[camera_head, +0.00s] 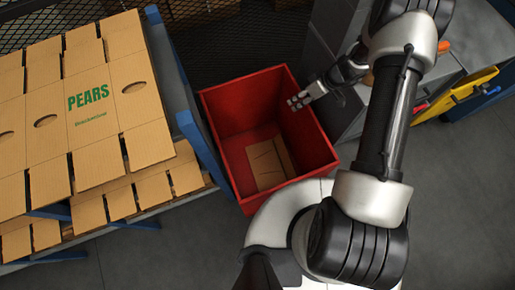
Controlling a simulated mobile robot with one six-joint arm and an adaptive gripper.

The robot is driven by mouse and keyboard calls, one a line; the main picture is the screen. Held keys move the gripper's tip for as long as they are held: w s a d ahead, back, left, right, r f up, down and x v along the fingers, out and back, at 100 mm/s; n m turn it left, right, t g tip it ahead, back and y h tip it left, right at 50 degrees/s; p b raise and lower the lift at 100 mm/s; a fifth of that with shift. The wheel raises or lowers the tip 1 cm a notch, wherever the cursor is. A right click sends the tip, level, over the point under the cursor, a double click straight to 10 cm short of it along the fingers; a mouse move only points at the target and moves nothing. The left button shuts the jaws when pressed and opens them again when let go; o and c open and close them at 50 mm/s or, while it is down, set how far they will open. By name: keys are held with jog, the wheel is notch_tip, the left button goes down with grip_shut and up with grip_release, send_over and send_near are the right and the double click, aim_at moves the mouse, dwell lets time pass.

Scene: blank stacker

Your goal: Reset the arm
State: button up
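My arm reaches up the right side of the head camera view and bends back toward the middle. My gripper (300,100) is at the right rim of a red bin (233,106), with its fingertips pointing left over the opening. The picture is too small to tell whether the fingers are apart or closed. I see nothing held in it. A flat brown cardboard piece (268,163) lies on the floor of the bin, below and left of the gripper.
Flat cardboard blanks (100,120), the top one printed "PEARS", lie stacked on a blue-framed rack (195,145) at left. Black mesh (230,40) stands behind the bin. A grey cabinet (345,112) and a yellow panel (455,97) are at right. Grey floor (460,200) is open at lower right.

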jog(key=shift+v, duration=1.5)
